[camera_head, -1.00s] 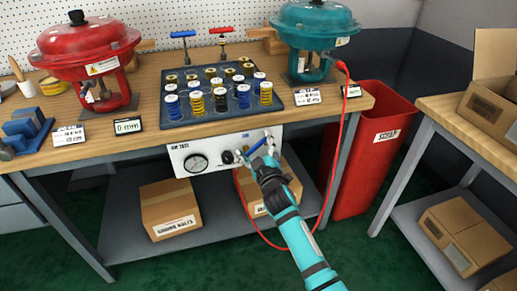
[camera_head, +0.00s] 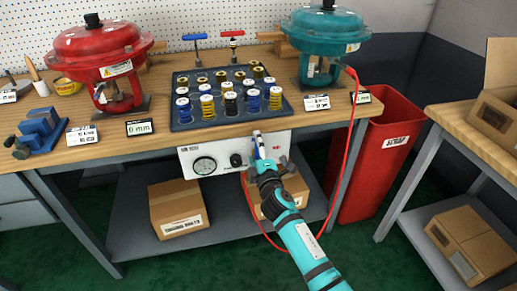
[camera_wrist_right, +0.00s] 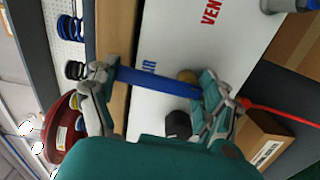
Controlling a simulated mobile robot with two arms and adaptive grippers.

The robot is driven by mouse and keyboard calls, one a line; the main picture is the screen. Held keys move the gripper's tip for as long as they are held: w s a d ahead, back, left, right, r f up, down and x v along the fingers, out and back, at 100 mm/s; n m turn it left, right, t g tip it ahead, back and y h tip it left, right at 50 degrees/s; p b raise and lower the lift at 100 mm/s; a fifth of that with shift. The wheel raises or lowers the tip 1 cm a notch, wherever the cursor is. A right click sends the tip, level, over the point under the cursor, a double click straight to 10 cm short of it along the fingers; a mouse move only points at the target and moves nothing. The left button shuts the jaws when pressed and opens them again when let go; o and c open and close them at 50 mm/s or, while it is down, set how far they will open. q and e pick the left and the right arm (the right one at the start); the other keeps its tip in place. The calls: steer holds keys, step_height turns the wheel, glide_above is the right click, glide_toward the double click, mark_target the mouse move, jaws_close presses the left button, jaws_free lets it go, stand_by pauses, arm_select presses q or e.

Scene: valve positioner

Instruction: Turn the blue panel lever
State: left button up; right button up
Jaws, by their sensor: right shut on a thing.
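The blue panel lever (camera_head: 258,145) is on the white air test panel (camera_head: 222,153) under the bench's front edge. It stands nearly upright in the head view, partly covered by my right gripper (camera_head: 264,162). In the right wrist view the blue lever (camera_wrist_right: 160,83) spans between the two fingers of my right gripper (camera_wrist_right: 157,88), which is shut on it. The lever's pivot is partly hidden by the fingers. My left gripper is not in view.
A gauge (camera_head: 204,166) and black knob (camera_head: 236,160) sit left of the lever. A red hose (camera_head: 350,150) hangs from the teal actuator (camera_head: 322,40) past the panel. A red bin (camera_head: 375,160) stands right. A spring tray (camera_head: 180,120) lies above.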

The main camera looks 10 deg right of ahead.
steer(key=shift+s+a+f+n, duration=0.15)
steer(key=shift+f+n, duration=0.1)
steer(key=shift+n, duration=0.25)
steer(key=o, duration=1.6)
steer(key=shift+r, duration=0.2)
steer(key=s, duration=1.2)
steer(key=shift+d, duration=0.2)
